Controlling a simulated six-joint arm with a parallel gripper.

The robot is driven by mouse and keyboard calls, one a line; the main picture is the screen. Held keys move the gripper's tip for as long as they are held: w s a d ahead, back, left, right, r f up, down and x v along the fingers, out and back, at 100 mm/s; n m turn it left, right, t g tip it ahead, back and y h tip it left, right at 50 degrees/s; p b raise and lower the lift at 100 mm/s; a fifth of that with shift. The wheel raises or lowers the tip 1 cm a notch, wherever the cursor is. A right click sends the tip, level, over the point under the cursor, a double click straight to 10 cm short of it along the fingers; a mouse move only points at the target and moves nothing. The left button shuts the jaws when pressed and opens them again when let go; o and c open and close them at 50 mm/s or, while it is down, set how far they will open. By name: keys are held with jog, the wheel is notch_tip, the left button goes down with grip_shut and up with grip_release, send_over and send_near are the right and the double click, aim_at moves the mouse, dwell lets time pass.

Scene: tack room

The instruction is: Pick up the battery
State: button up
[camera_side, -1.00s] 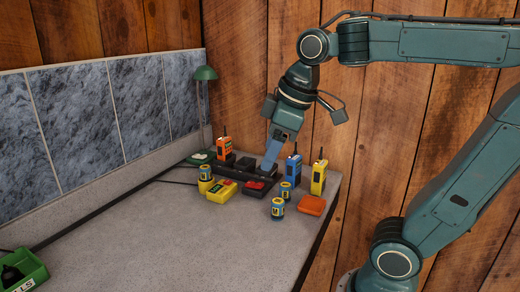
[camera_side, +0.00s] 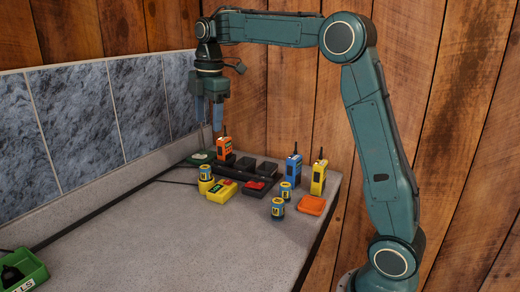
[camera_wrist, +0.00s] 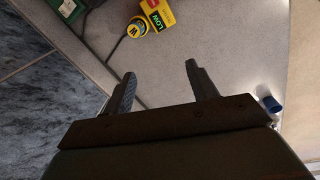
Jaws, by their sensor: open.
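No single item is clearly marked as the battery. The wrist view shows a yellow block (camera_wrist: 157,13) marked LOW beside a yellow-topped cylinder (camera_wrist: 136,27). My gripper (camera_side: 209,124) is open and empty, pointing down above the back of the bench near the tiles. Its two fingers also show in the wrist view (camera_wrist: 161,70), with bare bench between them.
Blue (camera_side: 293,168) and yellow (camera_side: 318,178) radios, a black-and-red block (camera_side: 257,188) and an orange case (camera_side: 312,205) stand nearby. A green bin (camera_side: 25,268) is front left. The middle bench is clear.

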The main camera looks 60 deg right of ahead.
aim_at(205, 167)
jog(key=w+d+f+n+g, duration=0.1)
jog(key=w+d+f+n, duration=0.3)
jog(key=w+f, duration=0.1)
jog(key=shift+w+d, duration=0.35)
jog(key=shift+w, duration=0.5)
jog(key=shift+f, duration=4.25)
jog(key=shift+s+f, duration=0.1)
jog(key=shift+f, duration=2.5)
jog(key=c, duration=1.2)
